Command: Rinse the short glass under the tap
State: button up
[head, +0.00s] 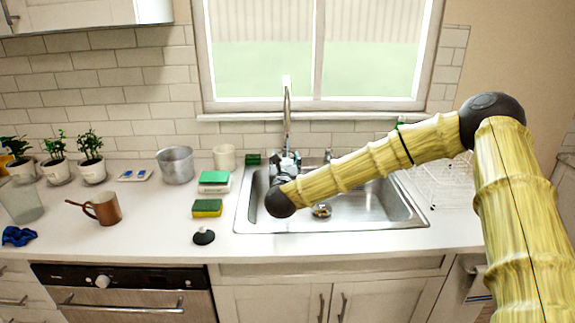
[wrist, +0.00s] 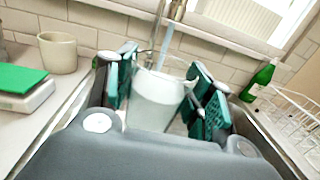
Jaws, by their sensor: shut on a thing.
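In the wrist view my gripper (wrist: 162,82) is shut on a clear short glass (wrist: 157,105), with a teal-padded finger on each side. The glass is over the sink, its rim toward the tap (wrist: 178,10). A pale blue stream of water (wrist: 170,45) comes down from the tap and meets the glass at its rim; whether it falls inside or just behind cannot be told. In the head view the tap (head: 287,115) stands behind the sink (head: 375,215), and my arm's end hides most of my gripper and the glass.
A cream cup (head: 224,157) and metal pot (head: 176,164) stand behind. A wire rack (head: 440,185) is at right.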

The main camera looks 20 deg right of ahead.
jog(key=shift+s+a+b, duration=0.45)
jog(key=shift+s+a, duration=0.25)
jog(key=shift+s, duration=0.3)
dwell(0.5)
jog(key=shift+r, duration=0.1)
jog(key=s+a+r+b, duration=0.1)
jog(key=s+a+r, duration=0.2)
jog(key=s+r, duration=0.1)
dwell(1.0)
jog(key=shift+f, duration=0.1)
dwell(0.4)
